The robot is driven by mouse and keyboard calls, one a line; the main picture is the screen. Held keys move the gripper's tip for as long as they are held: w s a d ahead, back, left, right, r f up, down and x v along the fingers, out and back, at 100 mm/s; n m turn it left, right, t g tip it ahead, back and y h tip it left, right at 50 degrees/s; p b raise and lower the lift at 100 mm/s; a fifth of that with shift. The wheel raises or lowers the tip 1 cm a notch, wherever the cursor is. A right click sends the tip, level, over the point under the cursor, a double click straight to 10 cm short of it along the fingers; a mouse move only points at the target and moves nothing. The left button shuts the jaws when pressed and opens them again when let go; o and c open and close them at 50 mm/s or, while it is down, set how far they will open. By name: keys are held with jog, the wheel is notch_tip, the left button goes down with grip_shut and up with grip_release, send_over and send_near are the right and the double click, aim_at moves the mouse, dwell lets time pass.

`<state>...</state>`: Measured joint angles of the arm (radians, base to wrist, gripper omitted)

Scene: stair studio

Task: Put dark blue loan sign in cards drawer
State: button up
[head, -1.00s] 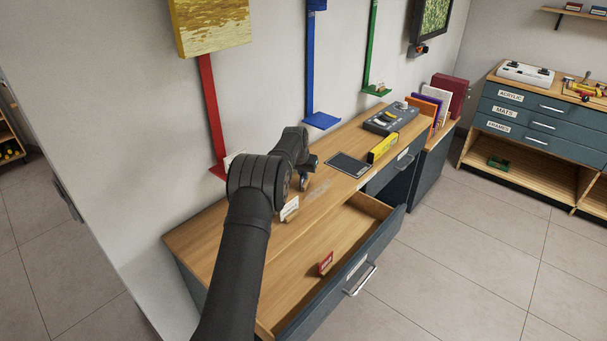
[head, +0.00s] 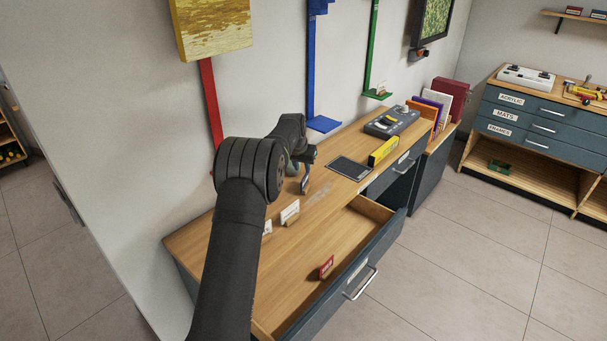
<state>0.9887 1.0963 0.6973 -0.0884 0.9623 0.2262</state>
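A small dark blue sign (head: 305,185) shows at the middle of the wooden desk top, just below my gripper (head: 304,166). I cannot tell whether the sign touches the desk or the fingers. My wrist hides part of the gripper, and I cannot make out how far apart the fingers are. The drawer (head: 375,257) under the desk is pulled open, with a pale label and a metal handle on its front. A red sign (head: 327,267) stands inside it. The label is too small to read.
White signs (head: 290,212) stand left of the blue one, partly behind my arm. A black tablet (head: 349,167), a yellow box (head: 383,150) and a grey device (head: 391,122) lie farther right. Blue (head: 323,124) and green wall ledges are behind the desk.

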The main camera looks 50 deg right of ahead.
jog(key=shift+o, duration=0.5)
jog(key=shift+v, duration=2.4)
jog(key=w+v, duration=0.1)
jog(key=v, duration=0.4)
send_over(304, 183)
jog(key=f, duration=0.7)
jog(key=a+f, duration=0.1)
jog(key=f, duration=0.3)
jog(key=shift+w, duration=0.2)
jog(key=shift+s+x, duration=0.2)
jog(key=shift+x, duration=2.55)
jog(key=shift+d, duration=0.1)
grip_shut()
